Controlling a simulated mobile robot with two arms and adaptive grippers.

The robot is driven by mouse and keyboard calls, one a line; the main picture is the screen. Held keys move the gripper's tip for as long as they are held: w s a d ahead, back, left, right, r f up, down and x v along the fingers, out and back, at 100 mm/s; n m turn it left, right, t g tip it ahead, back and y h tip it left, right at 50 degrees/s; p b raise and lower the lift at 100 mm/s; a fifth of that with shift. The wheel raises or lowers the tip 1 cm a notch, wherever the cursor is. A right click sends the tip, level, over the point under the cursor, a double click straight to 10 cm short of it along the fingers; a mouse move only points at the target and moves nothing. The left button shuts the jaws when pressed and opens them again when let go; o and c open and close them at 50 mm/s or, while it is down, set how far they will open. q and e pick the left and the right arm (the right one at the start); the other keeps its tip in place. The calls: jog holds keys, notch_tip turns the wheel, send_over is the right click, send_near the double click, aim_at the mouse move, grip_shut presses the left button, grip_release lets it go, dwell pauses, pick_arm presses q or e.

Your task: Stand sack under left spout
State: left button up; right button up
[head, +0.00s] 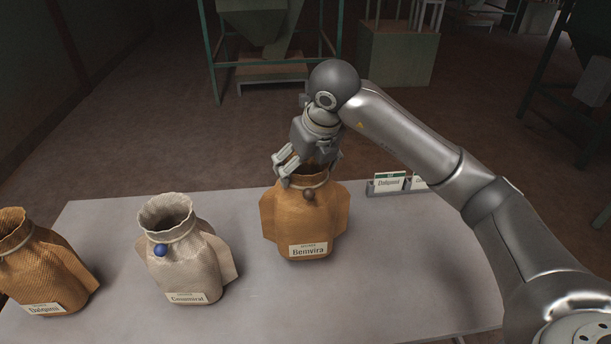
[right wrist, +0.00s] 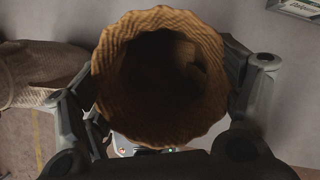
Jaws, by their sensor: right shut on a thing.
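A tan sack (head: 302,225) labelled Bemvira stands upright on the table with a brown bead at its tied neck. My right gripper (head: 307,170) comes down from above and is shut on the neck of this sack. The right wrist view shows the sack's open, dark mouth (right wrist: 113,88) between the fingers. A pale sack (head: 183,255) with a blue bead stands to its left. A hopper (head: 262,20) on a green frame stands on the floor behind. My left gripper is not in view.
The grey table (head: 400,270) has free room to the right of the Bemvira sack. A card holder (head: 388,185) with labelled cards sits at its back right edge. A greenish box-like stand (head: 397,58) is on the floor beyond.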

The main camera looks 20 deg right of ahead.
jog(key=x, duration=0.1)
jog(key=p+x, duration=0.1)
jog(key=x, duration=0.1)
jog(key=shift+s+d+f, duration=0.1)
jog(key=shift+s+d, duration=0.15)
jog(key=shift+f, duration=0.5)
jog(key=shift+f, duration=0.25)
jog(key=o, duration=1.2)
jog(key=shift+r, duration=0.1)
jog(key=shift+o, duration=0.2)
